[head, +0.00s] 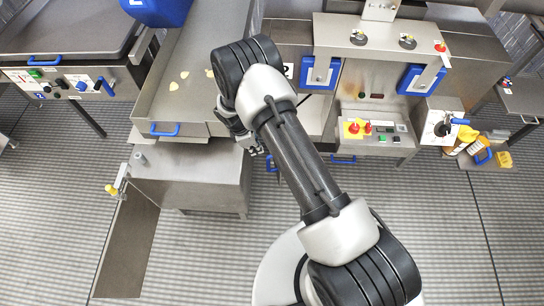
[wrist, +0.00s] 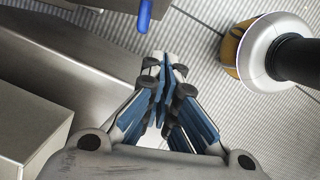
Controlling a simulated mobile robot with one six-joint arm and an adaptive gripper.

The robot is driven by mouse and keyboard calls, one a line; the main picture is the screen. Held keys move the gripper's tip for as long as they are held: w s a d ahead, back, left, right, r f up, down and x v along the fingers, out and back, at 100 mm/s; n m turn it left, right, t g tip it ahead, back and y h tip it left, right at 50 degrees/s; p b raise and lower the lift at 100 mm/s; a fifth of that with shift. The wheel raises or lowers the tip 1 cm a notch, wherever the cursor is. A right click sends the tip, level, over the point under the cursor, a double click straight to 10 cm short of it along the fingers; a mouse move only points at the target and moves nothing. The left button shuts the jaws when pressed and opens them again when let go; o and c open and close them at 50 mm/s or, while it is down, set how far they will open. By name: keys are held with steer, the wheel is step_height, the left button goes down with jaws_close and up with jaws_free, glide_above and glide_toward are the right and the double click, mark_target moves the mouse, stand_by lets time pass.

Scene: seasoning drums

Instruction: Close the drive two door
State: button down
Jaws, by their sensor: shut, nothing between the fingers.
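A long flat steel panel (head: 127,245), which looks like an open door, stands out from the left end of the steel cabinet (head: 200,180) towards the front left. A yellow-tipped latch or handle (head: 115,188) shows near its upper end. I cannot read a label that ties this panel to drive two. My gripper (head: 256,148) is at the cabinet's right side, well away from the panel, and partly hidden by my arm. In the wrist view my gripper (wrist: 163,65) is shut and empty, over the floor beside steel surfaces. The panel cannot be made out there.
A steel tray (head: 185,95) with a blue handle (head: 163,129) is above the cabinet. A control box (head: 375,135) with red buttons stands at the right, and yellow containers (head: 468,143) lie beyond it. Another machine (head: 65,65) is at the far left. The front-left floor is clear.

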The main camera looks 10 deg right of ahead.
steer(key=d+f+b, duration=0.2)
steer(key=d+f, duration=0.4)
steer(key=f, duration=0.4)
steer(key=shift+s+d+b, duration=0.15)
steer(key=shift+s+b, duration=0.1)
steer(key=shift+b, duration=0.05)
steer(key=shift+f, duration=0.1)
